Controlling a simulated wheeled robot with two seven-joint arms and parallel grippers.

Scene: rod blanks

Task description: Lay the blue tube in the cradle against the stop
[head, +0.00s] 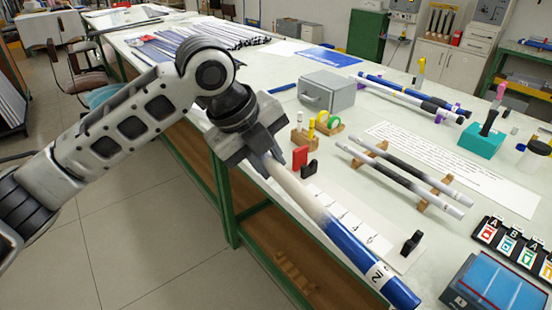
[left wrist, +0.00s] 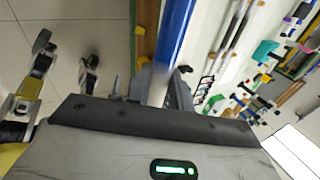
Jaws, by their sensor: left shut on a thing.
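My left gripper (head: 266,150) is shut on the pale end of the blue tube (head: 352,245). The tube slants down to the right, its marked blue end near the bottom edge. In the left wrist view the tube (left wrist: 176,35) runs away from the jaws. It appears to be above the table's front edge. A white numbered strip (head: 345,215) lies behind it, with a red block (head: 300,157) and black block at one end and another black block (head: 412,243) at the other. Wooden cradles (head: 436,194) hold two grey-black rods. Which is the task's cradle or stop, I cannot tell.
A grey box (head: 327,92) and tape rolls on a wooden stand (head: 302,137) are behind. More blue and black tubes (head: 410,95) lie at the back. A blue-lidded bin (head: 500,290) and label rack (head: 515,250) stand at the right. A printed sheet (head: 460,160) lies flat.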

